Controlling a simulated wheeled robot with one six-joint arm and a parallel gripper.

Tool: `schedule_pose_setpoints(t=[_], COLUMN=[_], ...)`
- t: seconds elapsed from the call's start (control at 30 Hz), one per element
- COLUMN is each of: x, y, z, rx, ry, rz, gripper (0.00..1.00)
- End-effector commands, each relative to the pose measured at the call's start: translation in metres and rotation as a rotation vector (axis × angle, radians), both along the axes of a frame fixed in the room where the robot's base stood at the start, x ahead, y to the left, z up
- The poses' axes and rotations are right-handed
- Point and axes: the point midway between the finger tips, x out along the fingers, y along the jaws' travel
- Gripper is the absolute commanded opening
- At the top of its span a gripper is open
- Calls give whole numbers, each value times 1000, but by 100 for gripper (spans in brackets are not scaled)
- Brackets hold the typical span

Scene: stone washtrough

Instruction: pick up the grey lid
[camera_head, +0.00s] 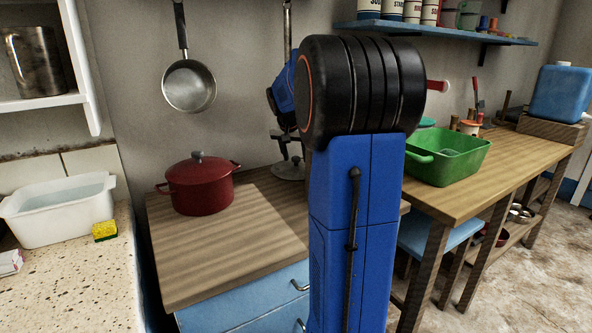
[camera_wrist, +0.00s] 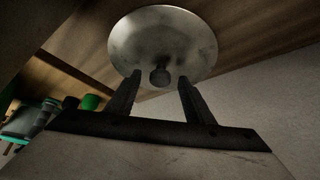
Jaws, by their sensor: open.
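The grey lid (camera_head: 288,171) lies on the wooden counter behind my arm. It is a round metal disc. In the wrist view the lid (camera_wrist: 165,35) shows nearly whole, with its dark round knob (camera_wrist: 160,76) toward my gripper. My gripper (camera_wrist: 160,78) is open, with one finger on each side of the knob in that view. I cannot tell whether the fingers touch the knob or the lid. In the head view my gripper (camera_head: 290,150) is just above the lid, partly hidden by my arm.
A red lidded pot (camera_head: 201,186) stands on the counter (camera_head: 225,250) left of the grey lid. A pan (camera_head: 189,87) hangs on the wall behind. A green basin (camera_head: 452,158) stands on the table at right. The counter's front part is clear.

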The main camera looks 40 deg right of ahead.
Motion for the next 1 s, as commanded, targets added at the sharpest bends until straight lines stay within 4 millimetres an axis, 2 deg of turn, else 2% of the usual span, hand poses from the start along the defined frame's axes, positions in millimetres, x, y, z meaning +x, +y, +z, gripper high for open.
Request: schedule_pose_setpoints(t=[0.17, 0.3, 0.37, 0.73, 1.0], x=[0, 0, 0, 0, 0], y=[0, 0, 0, 0, 0], z=[0, 1, 1, 5, 30], rx=[-1, 0, -1, -1, -2], ry=[-1, 0, -1, -1, -3], rz=[0, 0, 0, -1, 0], gripper=[45, 12, 0, 0, 0])
